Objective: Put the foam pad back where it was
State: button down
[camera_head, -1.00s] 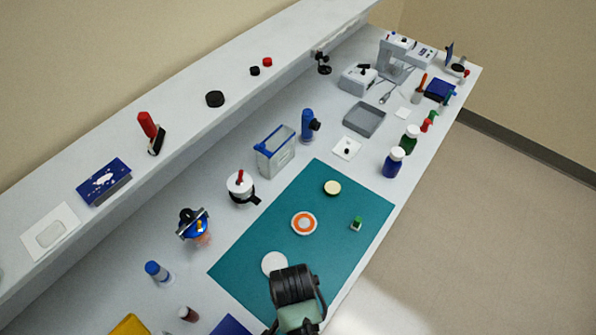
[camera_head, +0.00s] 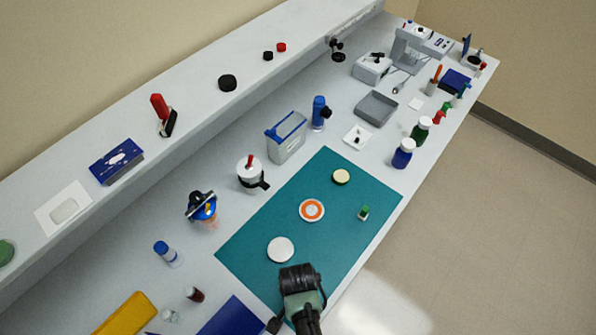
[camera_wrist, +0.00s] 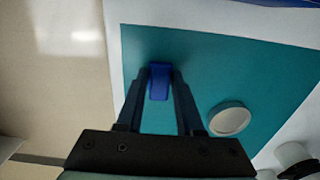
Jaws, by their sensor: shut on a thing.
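My gripper (camera_wrist: 159,85) is shut on a small blue block (camera_wrist: 159,81), held between its fingertips over the teal mat (camera_wrist: 200,55). Whether this block is the foam pad I cannot tell for sure. In the head view my gripper (camera_head: 298,275) is over the near end of the mat (camera_head: 262,218), and the block is hidden there. A white disc (camera_head: 280,249) lies on the mat beside my gripper; it also shows in the wrist view (camera_wrist: 229,119). The gap between block and mat is unclear.
An orange-and-white disc (camera_head: 312,210), a cream disc (camera_head: 341,176) and a small green-topped item (camera_head: 364,212) lie on the mat. A dark blue flat item (camera_head: 232,318) lies left of my gripper. Blue (camera_head: 402,154) and green (camera_head: 420,130) bottles stand beyond the mat.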

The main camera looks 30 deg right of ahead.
jog(key=shift+f, duration=0.25)
jog(key=c, duration=0.5)
grip_release()
jog(key=shift+r, duration=0.1)
jog(key=shift+c, duration=0.2)
